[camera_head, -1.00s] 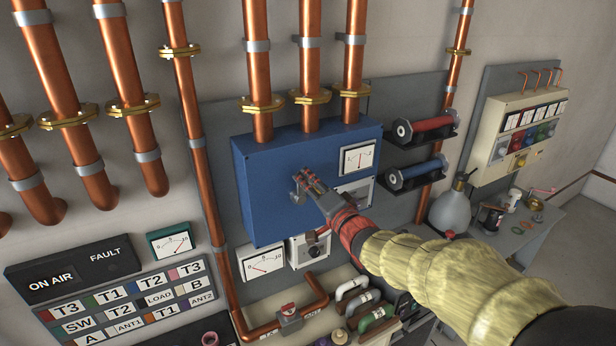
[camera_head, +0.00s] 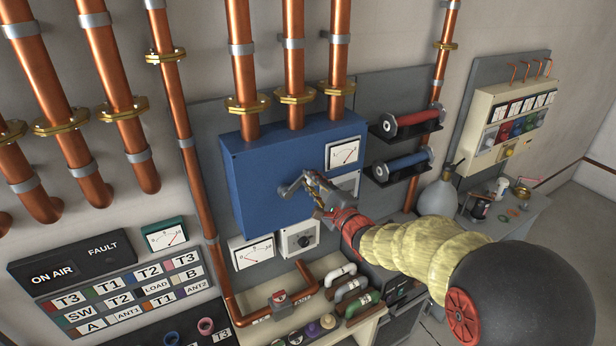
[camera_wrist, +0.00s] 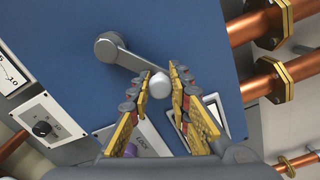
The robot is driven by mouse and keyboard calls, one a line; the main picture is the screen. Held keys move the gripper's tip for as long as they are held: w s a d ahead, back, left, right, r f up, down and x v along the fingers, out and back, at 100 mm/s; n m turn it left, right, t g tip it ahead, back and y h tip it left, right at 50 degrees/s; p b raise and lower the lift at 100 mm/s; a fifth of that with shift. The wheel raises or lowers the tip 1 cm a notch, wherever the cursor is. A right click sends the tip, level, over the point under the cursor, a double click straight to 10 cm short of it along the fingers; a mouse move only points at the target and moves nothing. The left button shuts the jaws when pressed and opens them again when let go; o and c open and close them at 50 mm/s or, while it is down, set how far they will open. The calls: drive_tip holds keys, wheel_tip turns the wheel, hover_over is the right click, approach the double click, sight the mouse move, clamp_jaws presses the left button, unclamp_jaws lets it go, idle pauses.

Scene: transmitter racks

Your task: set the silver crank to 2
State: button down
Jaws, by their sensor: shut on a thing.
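The silver crank (camera_wrist: 112,48) is on the front of the blue box (camera_wrist: 180,30). In the wrist view its arm slants from the round hub down and right to a pale knob (camera_wrist: 160,86). My gripper (camera_wrist: 165,95) is shut on that knob, with a finger on each side. In the head view the silver crank (camera_head: 290,188) shows left of my gripper (camera_head: 320,187), which hides its outer end. No number scale around the crank can be read.
A dial gauge (camera_head: 344,154) is at the box's upper right. Below the box are another gauge (camera_head: 253,252) and a small knob panel (camera_head: 300,239). Red (camera_head: 410,122) and blue (camera_head: 407,164) cylinders are to the right. Copper pipes (camera_head: 240,70) enter the box from above.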

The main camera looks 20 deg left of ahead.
drive_tip(key=shift+w+d+f+m, duration=0.2)
drive_tip(key=shift+f+m, duration=0.2)
drive_tip(key=shift+m, duration=0.3)
drive_tip(key=c, duration=1.7)
unclamp_jaws()
drive_tip(key=shift+o, duration=0.3)
drive_tip(key=v, duration=1.2)
drive_tip(key=shift+w, duration=0.1)
